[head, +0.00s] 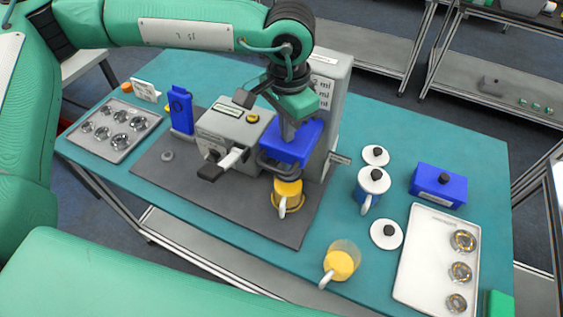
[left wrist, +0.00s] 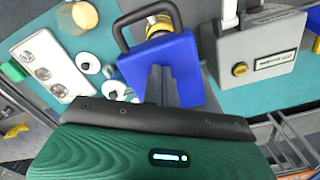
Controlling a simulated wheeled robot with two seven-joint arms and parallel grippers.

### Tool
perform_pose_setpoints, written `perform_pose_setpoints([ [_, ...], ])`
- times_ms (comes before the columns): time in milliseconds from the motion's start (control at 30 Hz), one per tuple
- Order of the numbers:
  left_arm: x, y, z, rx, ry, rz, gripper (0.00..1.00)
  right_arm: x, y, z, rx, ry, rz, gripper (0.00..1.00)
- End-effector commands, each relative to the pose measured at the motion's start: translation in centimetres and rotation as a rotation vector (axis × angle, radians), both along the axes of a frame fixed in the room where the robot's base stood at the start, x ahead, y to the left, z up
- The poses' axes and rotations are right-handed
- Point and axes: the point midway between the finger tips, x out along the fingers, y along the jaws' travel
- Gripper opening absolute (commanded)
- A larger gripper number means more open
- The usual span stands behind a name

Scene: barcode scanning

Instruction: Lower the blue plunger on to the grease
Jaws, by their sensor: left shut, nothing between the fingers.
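The blue plunger (head: 296,150) is a blue block on the grey machine's upright column. A black loop handle sticks out at its front, and the block also shows in the left wrist view (left wrist: 195,75). A cup of yellow grease (head: 288,190) stands below the handle on the dark mat, partly hidden by it. My left gripper (head: 289,132) is above the blue block with its fingers shut and empty. Its fingertips reach the top of the block; whether they touch cannot be told. In the left wrist view the fingers (left wrist: 166,80) overlap the block. My right gripper is not in view.
A grey machine box (head: 232,130) with a black-tipped lever stands left of the plunger. A grey tray (head: 136,143) lies at left.

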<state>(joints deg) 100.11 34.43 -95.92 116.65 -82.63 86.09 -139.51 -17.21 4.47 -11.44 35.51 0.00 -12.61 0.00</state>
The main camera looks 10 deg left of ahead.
Motion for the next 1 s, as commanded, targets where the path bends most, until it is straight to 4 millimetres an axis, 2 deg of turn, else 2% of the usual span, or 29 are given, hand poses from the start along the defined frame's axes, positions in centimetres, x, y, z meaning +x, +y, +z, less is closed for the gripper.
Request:
perform_pose_setpoints([
  [33,0.0,0.0,-0.7,0.000,0.000,0.000,0.00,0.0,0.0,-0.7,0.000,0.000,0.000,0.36],
  [400,0.0,0.0,-3.0,0.001,0.002,0.000,0.00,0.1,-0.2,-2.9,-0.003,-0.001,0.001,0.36],
  [567,0.0,0.0,-1.9,0.001,-0.001,0.001,0.00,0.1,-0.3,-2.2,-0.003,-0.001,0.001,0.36],
  [1000,0.0,0.0,3.5,0.000,0.000,0.001,0.00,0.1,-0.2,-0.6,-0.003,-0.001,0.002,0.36],
])
